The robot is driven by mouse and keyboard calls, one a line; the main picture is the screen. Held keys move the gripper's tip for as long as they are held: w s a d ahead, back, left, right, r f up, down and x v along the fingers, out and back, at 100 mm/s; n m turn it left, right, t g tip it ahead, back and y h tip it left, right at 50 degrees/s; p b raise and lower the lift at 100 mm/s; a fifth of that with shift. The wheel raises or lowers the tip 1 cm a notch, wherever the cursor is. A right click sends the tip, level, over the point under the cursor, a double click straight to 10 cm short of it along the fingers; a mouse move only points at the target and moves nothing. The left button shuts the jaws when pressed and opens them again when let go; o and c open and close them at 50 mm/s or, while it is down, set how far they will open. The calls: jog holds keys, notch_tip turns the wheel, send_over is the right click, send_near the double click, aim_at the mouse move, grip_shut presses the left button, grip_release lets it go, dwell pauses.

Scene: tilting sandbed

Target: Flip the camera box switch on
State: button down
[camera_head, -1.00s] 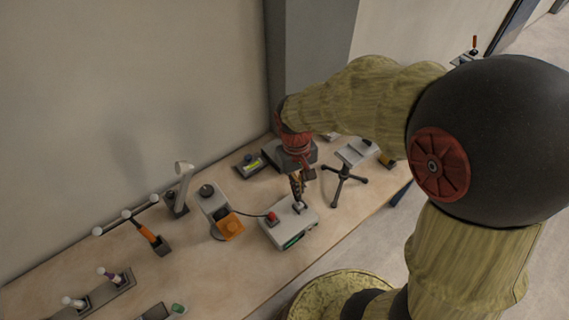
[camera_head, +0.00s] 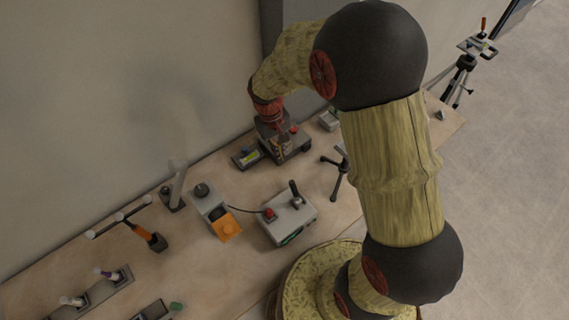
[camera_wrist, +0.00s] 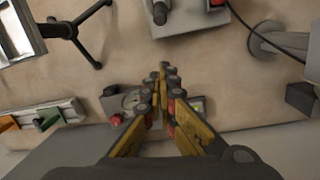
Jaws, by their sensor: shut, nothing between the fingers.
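A light grey box (camera_head: 288,222) with a red button and a dark lever switch (camera_head: 296,195) stands on the table; no label is readable, so I cannot confirm it is the camera box. The lever stands up from the box and leans slightly. In the wrist view the box (camera_wrist: 192,18) is at the top edge, with the lever (camera_wrist: 160,12) on its left. My gripper (camera_head: 280,148) is shut and empty. It is apart from the lever, above the back of the table by a dark grey device (camera_head: 297,144). The wrist view shows the closed fingers (camera_wrist: 164,72).
A device with a yellow-green display (camera_head: 247,157) stands left of the dark one. A small tripod (camera_head: 338,172) is right of the box. An orange-ended unit (camera_head: 226,228) and cable lie left. The wall is close behind; bare table lies between box and gripper.

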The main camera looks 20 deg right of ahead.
aim_at(295, 192)
jog(key=s+d+f, duration=0.1)
jog(key=s+f, duration=0.3)
jog(key=f, duration=0.3)
jog(key=shift+s+f+b, duration=0.15)
jog(key=shift+f+b, duration=0.2)
jog(key=shift+f, duration=0.05)
jog(key=shift+s+d, duration=0.1)
